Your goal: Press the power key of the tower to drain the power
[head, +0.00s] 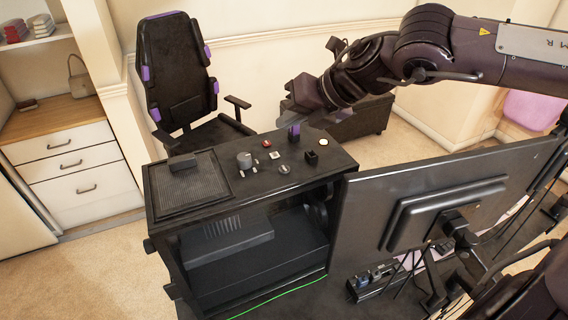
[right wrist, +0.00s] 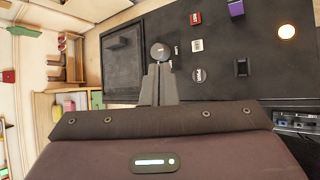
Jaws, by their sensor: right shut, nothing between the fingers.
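The black tower (head: 225,206) stands in the middle of the head view, with several controls on its top. These include a grey round knob (head: 244,160), a red button (head: 267,143), a white square key (head: 274,155), a grey round button (head: 284,169), a black switch (head: 311,157), a purple block (head: 294,130) and a lit round button (head: 323,142). My right gripper (head: 284,117) is shut and empty near the tower's far edge. In the right wrist view its fingertips (right wrist: 159,68) overlap the picture just below the knob (right wrist: 160,52).
A large monitor (head: 375,245) stands right of the tower, close to its side. A black and purple chair (head: 178,75) is behind it. White drawers (head: 75,170) are at the left. Carpet (head: 90,260) is free at front left.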

